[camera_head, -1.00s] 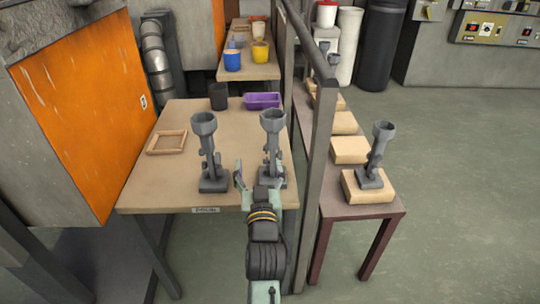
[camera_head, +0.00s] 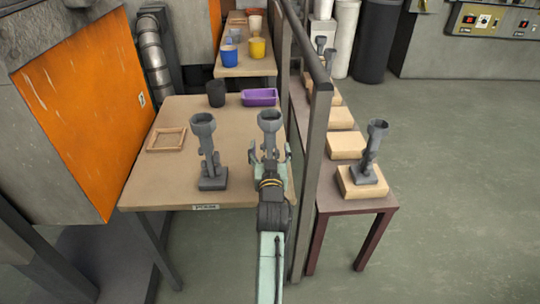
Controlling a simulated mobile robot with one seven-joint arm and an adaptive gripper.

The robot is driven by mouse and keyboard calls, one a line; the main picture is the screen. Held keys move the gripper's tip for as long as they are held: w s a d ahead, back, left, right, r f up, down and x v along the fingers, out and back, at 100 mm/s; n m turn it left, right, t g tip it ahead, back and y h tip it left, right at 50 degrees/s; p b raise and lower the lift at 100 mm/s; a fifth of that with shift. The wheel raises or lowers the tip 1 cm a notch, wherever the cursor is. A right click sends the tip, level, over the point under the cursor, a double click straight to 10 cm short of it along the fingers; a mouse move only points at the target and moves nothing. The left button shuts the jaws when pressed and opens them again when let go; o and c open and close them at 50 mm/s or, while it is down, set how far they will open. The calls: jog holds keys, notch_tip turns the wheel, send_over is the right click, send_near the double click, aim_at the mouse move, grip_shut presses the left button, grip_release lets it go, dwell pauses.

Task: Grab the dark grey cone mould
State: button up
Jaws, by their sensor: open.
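Two dark grey moulds, each with a cone-shaped cup on top of a knobbly stem and a square foot, stand upright on the wooden table (camera_head: 160,190). The left one (camera_head: 207,150) stands clear. The right one (camera_head: 270,122) is directly beyond my gripper (camera_head: 269,154), which is open with one finger to each side of its stem. My gripper and arm hide its lower stem and foot. I cannot tell whether the fingers touch it. A similar mould (camera_head: 374,150) stands tilted on a pale block on the bench at right.
A dark cup (camera_head: 216,94), a purple tray (camera_head: 259,97) and a wooden frame (camera_head: 167,139) are on the table. A grey post (camera_head: 315,150) rises close to my gripper's right. An orange-fronted furnace (camera_head: 85,120) stands at left. The bench (camera_head: 345,206) holds several pale blocks.

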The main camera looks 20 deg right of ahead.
jog(key=shift+w, duration=0.1)
jog(key=shift+c, duration=0.2)
jog(key=shift+r, duration=0.1)
jog(key=c, duration=1.6)
